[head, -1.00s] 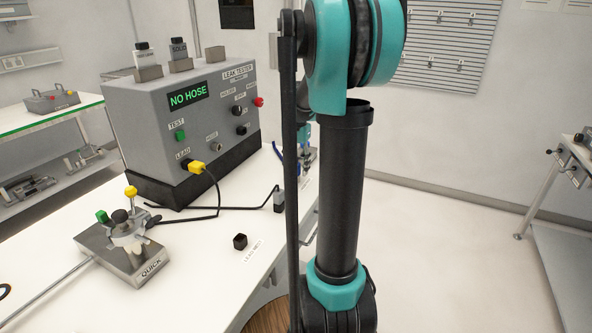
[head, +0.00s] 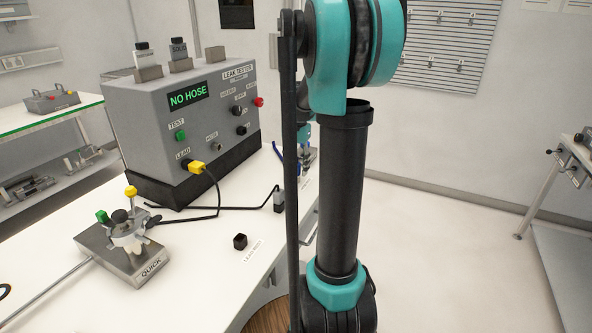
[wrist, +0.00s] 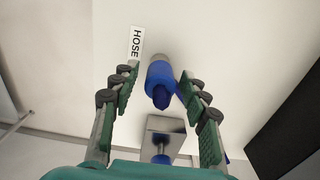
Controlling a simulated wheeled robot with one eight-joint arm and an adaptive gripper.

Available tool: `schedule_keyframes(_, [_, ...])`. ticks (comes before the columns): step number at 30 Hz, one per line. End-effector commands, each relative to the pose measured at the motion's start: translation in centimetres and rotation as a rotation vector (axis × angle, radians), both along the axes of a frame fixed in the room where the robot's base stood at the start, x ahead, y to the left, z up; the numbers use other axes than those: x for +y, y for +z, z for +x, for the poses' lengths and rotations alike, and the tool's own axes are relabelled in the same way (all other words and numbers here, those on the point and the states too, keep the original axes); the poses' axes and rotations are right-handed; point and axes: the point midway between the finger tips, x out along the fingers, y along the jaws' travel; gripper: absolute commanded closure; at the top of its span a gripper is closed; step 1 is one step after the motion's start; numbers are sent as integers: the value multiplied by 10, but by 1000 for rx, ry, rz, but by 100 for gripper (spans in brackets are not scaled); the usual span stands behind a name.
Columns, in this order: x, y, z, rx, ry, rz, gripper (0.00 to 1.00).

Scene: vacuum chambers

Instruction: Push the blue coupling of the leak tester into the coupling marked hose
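In the wrist view the blue coupling (wrist: 160,83) is between the two green-padded fingers of my gripper (wrist: 160,93). The fingers are open, with a narrow gap on each side of it. A pale grey end (wrist: 160,57) shows at the far end of the coupling, by a label reading HOSE (wrist: 136,43). A bit of blue (head: 277,152) shows beside my arm, which hides most of that spot.
A grey block with a blue part (wrist: 163,138) is below the coupling in the wrist view. A yellow plug (head: 197,168) with a black cable is in the tester's front.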

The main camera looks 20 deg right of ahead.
Motion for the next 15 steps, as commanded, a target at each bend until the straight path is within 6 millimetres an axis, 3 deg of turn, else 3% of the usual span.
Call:
schedule_keyframes(2, [0,0,0,0,0,0,68])
schedule_keyframes(9, [0,0,0,0,0,0,98])
schedule_keyframes(15, [0,0,0,0,0,0,100])
